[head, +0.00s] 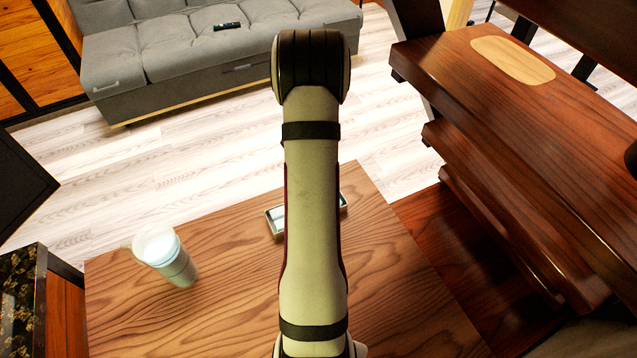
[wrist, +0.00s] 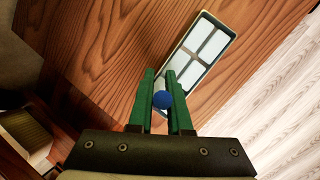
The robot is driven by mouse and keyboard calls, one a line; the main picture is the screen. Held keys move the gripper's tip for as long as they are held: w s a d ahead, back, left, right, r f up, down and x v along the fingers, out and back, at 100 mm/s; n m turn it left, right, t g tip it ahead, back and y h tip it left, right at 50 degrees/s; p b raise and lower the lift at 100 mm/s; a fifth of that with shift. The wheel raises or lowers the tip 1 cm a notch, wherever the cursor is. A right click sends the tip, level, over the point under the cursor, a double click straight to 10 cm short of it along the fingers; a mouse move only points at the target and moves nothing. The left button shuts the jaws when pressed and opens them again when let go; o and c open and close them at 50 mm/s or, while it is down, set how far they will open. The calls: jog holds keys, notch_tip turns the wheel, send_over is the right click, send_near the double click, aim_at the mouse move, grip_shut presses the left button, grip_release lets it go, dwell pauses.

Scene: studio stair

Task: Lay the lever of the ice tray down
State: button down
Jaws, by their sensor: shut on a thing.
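The ice tray (wrist: 205,48) lies on the wooden table in the wrist view, a light rectangular frame with pale compartments. In the head view the tray (head: 273,223) is partly hidden behind my arm. A blue ball-shaped knob (wrist: 162,100), which looks like the end of the tray's lever, sits between the green fingers of my gripper (wrist: 160,72). The fingers are shut on it. The rest of the lever is hidden by the fingers, so its tilt cannot be told. My gripper is hidden behind my arm in the head view.
A pale-lidded cup (head: 168,257) stands on the wooden table (head: 240,310), left of the tray. Dark wooden stairs (head: 500,130) rise close on the right. A grey sofa (head: 165,50) is at the back. The table between cup and tray is clear.

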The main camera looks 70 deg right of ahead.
jog(key=shift+w+a+f+m+g+h, duration=0.3)
jog(key=shift+w+a+f+g+h, duration=0.55)
jog(key=shift+f+g+h, duration=0.3)
jog(key=shift+w+a+f+m+g+h, duration=0.15)
jog(key=shift+w+a+f+g+h, duration=0.05)
jog(key=shift+f+g+h, duration=0.35)
jog(key=shift+w+a+f+m+g+h, duration=0.2)
jog(key=shift+f+g+h, duration=0.2)
jog(key=shift+g, duration=0.2)
jog(key=c, duration=0.8)
grip_release()
jog(key=shift+c, duration=0.2)
